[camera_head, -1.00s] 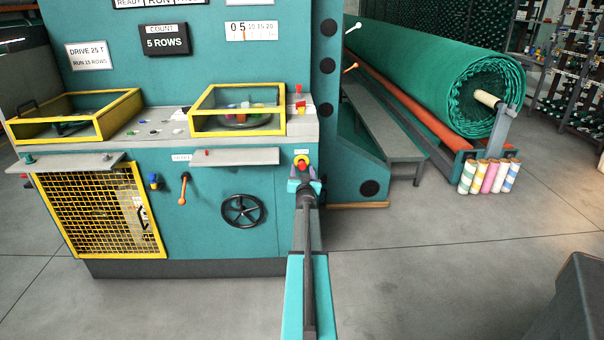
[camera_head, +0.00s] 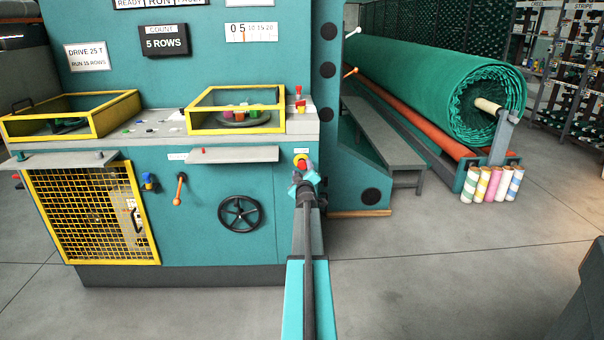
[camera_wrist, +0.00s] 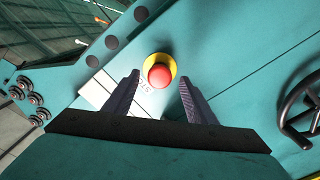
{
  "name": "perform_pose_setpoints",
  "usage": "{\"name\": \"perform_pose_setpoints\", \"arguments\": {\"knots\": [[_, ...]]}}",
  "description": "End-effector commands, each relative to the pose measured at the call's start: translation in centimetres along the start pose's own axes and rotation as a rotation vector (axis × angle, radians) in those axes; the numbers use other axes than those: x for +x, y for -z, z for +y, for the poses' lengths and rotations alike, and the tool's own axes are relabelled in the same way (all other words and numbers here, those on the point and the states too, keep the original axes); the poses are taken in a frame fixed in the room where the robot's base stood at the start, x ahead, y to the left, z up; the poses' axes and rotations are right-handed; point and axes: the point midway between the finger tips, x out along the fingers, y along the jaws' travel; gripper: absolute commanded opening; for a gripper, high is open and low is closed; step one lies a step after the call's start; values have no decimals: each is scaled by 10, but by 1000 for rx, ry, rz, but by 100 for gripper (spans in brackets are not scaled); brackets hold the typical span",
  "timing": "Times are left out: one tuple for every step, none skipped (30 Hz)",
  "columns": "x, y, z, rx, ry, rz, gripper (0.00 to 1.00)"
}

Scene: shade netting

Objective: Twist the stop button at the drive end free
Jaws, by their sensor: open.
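The stop button (camera_wrist: 159,75) is a red round head on a yellow collar, set in the teal panel, with part of a white label beside it. In the wrist view it sits between and just beyond the two dark fingers of my gripper (camera_wrist: 157,95). The fingers are open, with a gap to the button on each side. In the head view the button (camera_head: 301,162) shows at the machine's right front corner, partly hidden by my gripper (camera_head: 304,180) just below it. Whether the fingers touch the panel cannot be told.
A black handwheel (camera_head: 240,213) and an orange-tipped lever (camera_head: 179,189) stick out left of the button. A grey shelf (camera_head: 233,155) juts out above them. A grey step bench (camera_head: 380,137) and green netting roll (camera_head: 440,85) are at right. The floor in front is clear.

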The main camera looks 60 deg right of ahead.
Motion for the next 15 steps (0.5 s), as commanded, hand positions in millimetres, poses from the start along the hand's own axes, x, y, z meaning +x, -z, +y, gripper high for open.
{"name": "perform_pose_setpoints", "arguments": {"knots": [[0,-3,-2,-63,-1,1,51],[0,-3,-2,-103,-1,1,51],[0,-3,-2,-156,0,0,51],[0,-3,-2,-191,0,0,51],[0,-2,-2,-223,0,0,51],[0,-2,-1,-256,0,0,51],[0,-1,-1,-273,0,0,51],[0,-1,-1,-285,0,-1,51],[0,-1,0,-291,0,-1,51],[0,0,0,-291,0,-1,51],[0,0,0,-290,0,-1,51],[0,0,0,-289,0,-1,51],[0,0,0,-289,0,-1,51],[0,0,0,-288,0,-1,51],[0,0,0,-287,0,-1,51]]}}
